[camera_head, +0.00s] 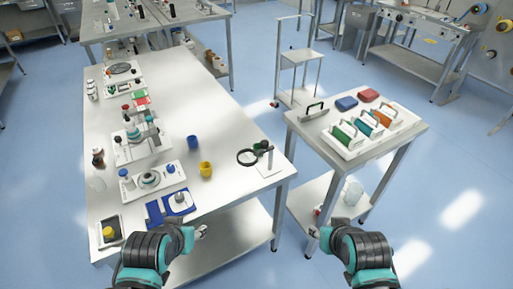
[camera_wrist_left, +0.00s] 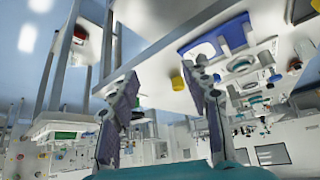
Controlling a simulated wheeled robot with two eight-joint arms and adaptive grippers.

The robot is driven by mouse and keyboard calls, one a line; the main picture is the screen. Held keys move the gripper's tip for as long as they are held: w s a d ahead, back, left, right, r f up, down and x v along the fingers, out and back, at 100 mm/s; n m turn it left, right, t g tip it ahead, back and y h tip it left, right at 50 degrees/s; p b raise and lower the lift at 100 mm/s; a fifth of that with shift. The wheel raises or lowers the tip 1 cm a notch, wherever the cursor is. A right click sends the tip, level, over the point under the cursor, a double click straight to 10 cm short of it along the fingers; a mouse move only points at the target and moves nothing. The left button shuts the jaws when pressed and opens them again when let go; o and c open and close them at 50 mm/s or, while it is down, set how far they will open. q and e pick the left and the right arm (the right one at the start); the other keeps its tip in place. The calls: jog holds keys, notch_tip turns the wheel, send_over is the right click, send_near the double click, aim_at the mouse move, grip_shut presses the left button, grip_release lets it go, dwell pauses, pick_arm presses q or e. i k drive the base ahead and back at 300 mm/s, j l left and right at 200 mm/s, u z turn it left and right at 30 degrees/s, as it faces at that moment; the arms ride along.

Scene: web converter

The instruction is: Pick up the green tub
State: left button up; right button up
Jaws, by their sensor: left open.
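No tub shape stands out clearly in green. A green piece (camera_head: 343,136) sits at the left end of the white rack (camera_head: 351,151) on the right table; I cannot tell whether it is the green tub. A small green item (camera_head: 142,102) also lies beside a red one on the left table. My left gripper (camera_head: 198,232) is low at the front edge of the left table, far from the rack. In the left wrist view its two fingers (camera_wrist_left: 160,82) are spread with nothing between them. My right gripper (camera_head: 319,237) is low before the right table, its jaws unclear.
The left table (camera_head: 230,120) bears a blue cup (camera_head: 192,142), a yellow cup (camera_head: 206,169), a blue tray (camera_head: 157,213) and several devices. The right table (camera_head: 310,125) also bears blue and red blocks (camera_head: 346,103). A floor gap separates the tables. A cart (camera_head: 302,58) stands behind.

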aim_at(255, 146)
jog(key=i+l+z, duration=0.1)
jog(key=i+z, duration=0.5)
jog(key=z, duration=0.15)
jog(key=i+j+z, duration=0.1)
jog(key=i+z, duration=0.25)
jog(key=k, duration=0.1)
